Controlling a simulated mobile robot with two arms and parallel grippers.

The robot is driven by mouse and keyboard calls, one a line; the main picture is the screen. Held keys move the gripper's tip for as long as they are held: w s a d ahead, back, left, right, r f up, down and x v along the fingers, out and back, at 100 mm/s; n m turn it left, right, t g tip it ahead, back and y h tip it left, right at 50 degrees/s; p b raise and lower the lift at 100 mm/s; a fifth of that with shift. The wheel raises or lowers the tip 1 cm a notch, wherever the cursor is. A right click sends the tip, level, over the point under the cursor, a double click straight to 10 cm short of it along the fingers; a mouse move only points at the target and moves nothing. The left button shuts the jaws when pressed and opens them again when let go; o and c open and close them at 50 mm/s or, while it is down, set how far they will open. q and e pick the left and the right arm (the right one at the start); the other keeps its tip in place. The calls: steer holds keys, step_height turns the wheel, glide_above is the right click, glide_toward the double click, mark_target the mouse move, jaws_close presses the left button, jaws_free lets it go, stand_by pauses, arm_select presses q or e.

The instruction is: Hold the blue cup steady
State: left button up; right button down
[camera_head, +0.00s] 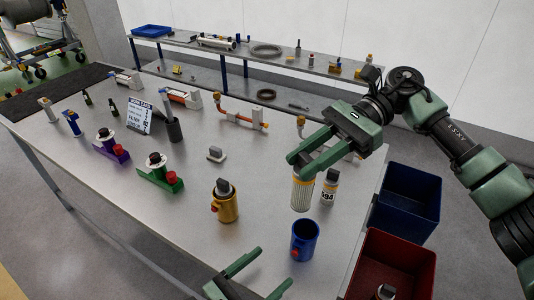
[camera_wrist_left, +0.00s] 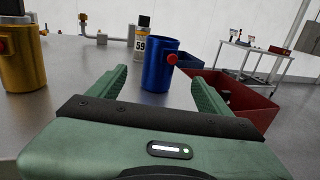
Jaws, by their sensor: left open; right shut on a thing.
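The blue cup (camera_head: 304,241) stands upright on the grey table near its right front edge, its open top facing up. In the left wrist view the blue cup (camera_wrist_left: 157,66) shows a red knob on its right side. My left gripper (camera_head: 275,267) is open and lies in front of the cup. In the wrist view the cup appears between the fingers of the left gripper (camera_wrist_left: 159,76), with gaps on both sides. My right gripper (camera_head: 302,164) is shut on a white-and-yellow cylinder (camera_head: 302,194), held behind and above the cup.
A labelled bottle (camera_head: 329,187) stands behind the cup. A gold cup-like part (camera_head: 225,206) stands to its left. A red bin (camera_head: 398,258) and a blue bin (camera_head: 407,196) stand beyond the table's right edge. Green (camera_head: 160,178) and purple (camera_head: 110,148) fixtures stand farther left.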

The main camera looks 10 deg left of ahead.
mark_target(302, 240)
arm_select(q)
steer(key=shift+w+d, duration=0.1)
steer(key=shift+w, duration=0.05)
arm_select(e)
steer(key=shift+s+d+r, duration=0.1)
steer(key=shift+d+r, duration=0.1)
steer(key=shift+d, duration=0.25)
steer(key=shift+d+r, duration=0.15)
steer(key=shift+d, duration=0.3)
arm_select(q)
steer(key=x, duration=1.1)
steer(key=shift+w+d, duration=0.15)
steer(key=shift+w, duration=0.15)
steer(key=c, duration=1.7)
arm_select(e)
steer(key=f+m+t, duration=0.1)
steer(key=f+m+t+y, duration=0.1)
steer(key=f, duration=0.1)
steer(key=shift+w+m+t, duration=0.25)
steer(key=shift+m+t, duration=0.15)
steer(key=m+t+y, duration=0.1)
steer(key=f+m+t+y, duration=0.1)
steer(key=t, duration=0.1)
steer(key=shift+s+d+f+m, duration=0.1)
steer(key=shift+s+d+m, duration=0.1)
steer(key=shift+m, duration=0.2)
steer(key=shift+a, duration=0.1)
